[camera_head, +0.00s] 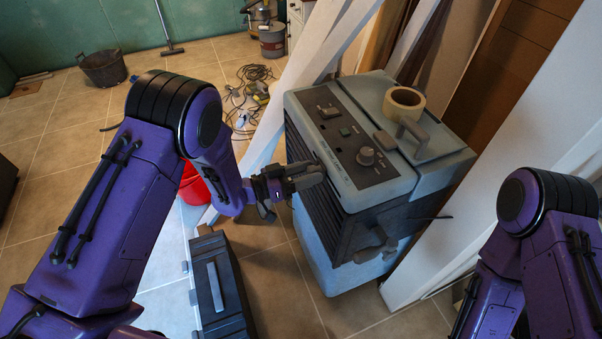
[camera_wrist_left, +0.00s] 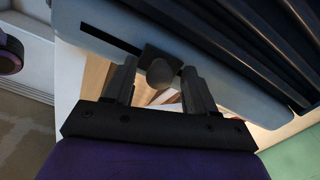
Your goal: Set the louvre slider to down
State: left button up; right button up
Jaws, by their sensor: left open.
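The louvre slider is a dark knob on a square block (camera_wrist_left: 160,72) in a black slot along the pale edge strip beside the louvres, in the left wrist view. It sits towards the right end of the visible slot. My left gripper (camera_wrist_left: 158,84) is open, with one finger on each side of the knob; I cannot tell whether either finger touches it. In the head view my left gripper (camera_head: 305,178) is at the left front edge of the grey machine (camera_head: 440,155), by its dark louvres (camera_head: 312,185), and hides the slider. My right gripper is out of view.
The machine's top has a control panel with a knob (camera_head: 366,156), a tape roll (camera_head: 404,102) and a handle (camera_head: 412,135). A black toolbox (camera_head: 222,290) and red bucket (camera_head: 196,186) stand left of it. White boards lean behind and to the right.

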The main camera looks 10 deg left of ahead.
pick_arm(q)
jog(key=b+v, duration=0.2)
jog(key=v, duration=0.8)
jog(key=shift+a+b, duration=0.2)
jog(key=shift+b, duration=0.2)
jog(key=shift+s, duration=0.15)
